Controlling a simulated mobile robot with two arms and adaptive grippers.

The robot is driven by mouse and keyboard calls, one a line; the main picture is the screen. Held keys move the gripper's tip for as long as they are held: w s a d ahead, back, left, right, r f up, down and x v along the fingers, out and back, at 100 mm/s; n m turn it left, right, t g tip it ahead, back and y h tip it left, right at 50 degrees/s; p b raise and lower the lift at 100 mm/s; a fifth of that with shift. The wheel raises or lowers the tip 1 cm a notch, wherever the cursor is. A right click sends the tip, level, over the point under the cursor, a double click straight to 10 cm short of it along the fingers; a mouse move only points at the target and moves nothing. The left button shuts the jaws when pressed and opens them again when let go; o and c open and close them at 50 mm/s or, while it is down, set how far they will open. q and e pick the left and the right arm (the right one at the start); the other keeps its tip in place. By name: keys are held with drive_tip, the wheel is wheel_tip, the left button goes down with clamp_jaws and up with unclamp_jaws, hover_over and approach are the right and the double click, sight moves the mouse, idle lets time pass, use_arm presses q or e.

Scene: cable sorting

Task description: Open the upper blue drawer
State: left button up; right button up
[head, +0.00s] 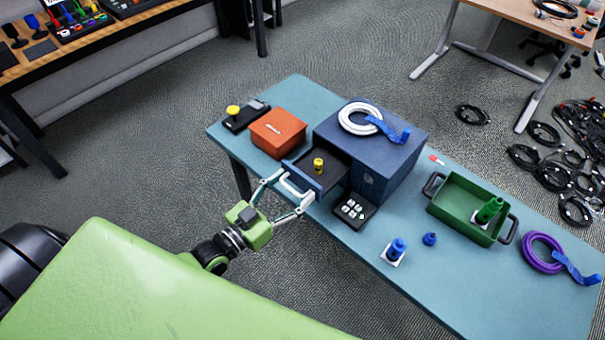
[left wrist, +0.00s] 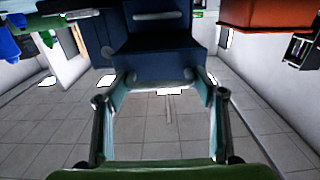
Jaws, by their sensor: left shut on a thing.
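The blue drawer cabinet (head: 400,160) stands on the teal table. Its upper drawer (head: 330,178) is pulled out toward my left arm, and its dark inside shows. A small yellow-topped object (head: 318,166) is in the drawer. My left gripper (head: 294,186) is at the drawer's front, shut on its pale handle (head: 290,188), with a finger at either end. In the left wrist view, the gripper's fingers (left wrist: 160,78) reach toward the dark blue drawer front (left wrist: 158,45). My right gripper is not in view.
An orange box (head: 278,134) stands beside the open drawer. A green tray (head: 452,200) and blue parts lie to the right.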

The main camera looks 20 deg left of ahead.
use_arm(q)
drive_tip(key=shift+s+d+f, duration=0.1)
drive_tip(key=o, duration=1.3)
drive_tip(key=shift+c, duration=0.2)
drive_tip(key=v, duration=1.2)
